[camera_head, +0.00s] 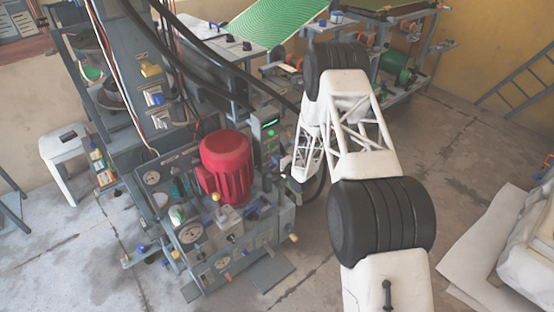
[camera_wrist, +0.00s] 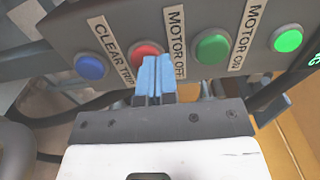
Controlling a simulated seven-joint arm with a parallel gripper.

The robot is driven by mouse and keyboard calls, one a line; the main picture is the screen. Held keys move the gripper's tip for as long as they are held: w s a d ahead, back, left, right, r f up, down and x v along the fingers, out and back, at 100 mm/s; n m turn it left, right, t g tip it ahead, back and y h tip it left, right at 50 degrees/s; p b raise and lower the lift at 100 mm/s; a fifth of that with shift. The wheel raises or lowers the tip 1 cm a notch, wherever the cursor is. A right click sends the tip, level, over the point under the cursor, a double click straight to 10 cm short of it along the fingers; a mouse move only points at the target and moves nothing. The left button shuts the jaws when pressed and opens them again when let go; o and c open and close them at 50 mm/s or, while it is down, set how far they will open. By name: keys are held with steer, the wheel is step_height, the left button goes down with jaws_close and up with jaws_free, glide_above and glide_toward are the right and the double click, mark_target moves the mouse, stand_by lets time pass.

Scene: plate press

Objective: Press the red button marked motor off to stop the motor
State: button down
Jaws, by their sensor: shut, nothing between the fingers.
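In the wrist view, the red button (camera_wrist: 147,51) sits on a grey panel (camera_wrist: 125,14), left of the "MOTOR OFF" label (camera_wrist: 177,42). My gripper (camera_wrist: 156,60) is shut, with its light blue fingertips together and empty. The fingertips overlap the lower right part of the red button and hide it. I cannot tell whether they touch it. A blue button (camera_wrist: 89,67) is to the left and a green button (camera_wrist: 211,47) to the right. In the head view, my arm reaches toward the machine by the red motor (camera_head: 227,165); the fingertips cannot be made out.
A bright green lamp or button (camera_wrist: 287,40) is at the panel's right, past the "MOTOR ON" label (camera_wrist: 249,35). A "CLEAR TRIP" label (camera_wrist: 109,48) lies between the blue and red buttons. Black cables hang above the machine in the head view. The floor (camera_head: 465,140) at right is partly clear.

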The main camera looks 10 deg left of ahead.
steer(key=shift+x, duration=0.85)
steer(key=shift+w+a+r, duration=0.2)
steer(key=shift+r, duration=0.05)
steer(key=shift+s, duration=0.1)
steer(key=v, duration=1.5)
steer(key=shift+d+f, duration=0.3)
steer(key=shift+f, duration=0.05)
steer(key=shift+r, duration=0.1)
